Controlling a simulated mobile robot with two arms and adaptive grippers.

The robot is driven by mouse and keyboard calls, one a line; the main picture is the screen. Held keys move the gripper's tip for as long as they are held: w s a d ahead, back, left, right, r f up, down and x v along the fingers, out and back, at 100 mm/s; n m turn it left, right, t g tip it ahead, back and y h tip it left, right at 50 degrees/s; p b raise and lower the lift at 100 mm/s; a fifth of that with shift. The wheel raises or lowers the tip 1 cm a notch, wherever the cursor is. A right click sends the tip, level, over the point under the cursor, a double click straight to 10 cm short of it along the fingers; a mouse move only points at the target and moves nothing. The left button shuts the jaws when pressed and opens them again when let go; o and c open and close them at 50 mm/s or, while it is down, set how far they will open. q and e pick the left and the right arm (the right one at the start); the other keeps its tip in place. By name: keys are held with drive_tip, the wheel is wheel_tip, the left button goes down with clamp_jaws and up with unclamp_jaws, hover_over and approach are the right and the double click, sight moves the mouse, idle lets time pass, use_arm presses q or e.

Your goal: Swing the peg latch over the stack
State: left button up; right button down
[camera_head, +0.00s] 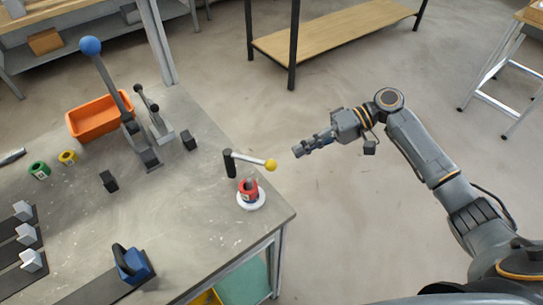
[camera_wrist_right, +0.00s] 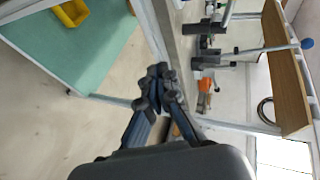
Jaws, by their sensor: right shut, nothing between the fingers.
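The peg latch (camera_head: 247,158) is a black upright post with a light metal arm ending in a yellow ball knob (camera_head: 271,165). It stands near the right edge of the grey table, and its arm points right. The stack (camera_head: 249,188) is a red ring on a white round base with a grey peg in it, just below the latch arm in the picture. The arm appears beside the peg, not across it. My right gripper (camera_head: 298,152) is shut and empty, off the table edge to the right of the knob. Its closed fingers (camera_wrist_right: 158,80) show in the right wrist view.
An orange bin (camera_head: 100,117), a tall lever with a blue ball (camera_head: 90,46) and green (camera_head: 39,170) and yellow (camera_head: 68,157) rings are farther left. A blue clamp-like part (camera_head: 133,266) sits near the front. Open floor surrounds my right arm.

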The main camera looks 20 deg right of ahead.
drive_tip(key=d+r+g+y+b, duration=0.1)
drive_tip(key=d+r+g+y, duration=0.15)
drive_tip(key=r, duration=0.55)
drive_tip(key=n+p, duration=0.1)
drive_tip(key=p, duration=0.2)
approach(249, 161)
drive_tip(key=w+a, duration=0.2)
drive_tip(key=a, duration=0.1)
use_arm(q)
drive_tip(key=shift+d+r+p, duration=0.1)
drive_tip(key=shift+r+p, duration=0.25)
drive_tip(key=shift+r, duration=0.6)
use_arm(e)
drive_tip(key=s+a, duration=0.1)
drive_tip(key=s+f, duration=0.1)
drive_tip(key=shift+s+a+t, duration=0.3)
drive_tip(key=shift+a+t, duration=0.05)
drive_tip(key=shift+a, duration=0.05)
drive_tip(key=shift+r, duration=0.1)
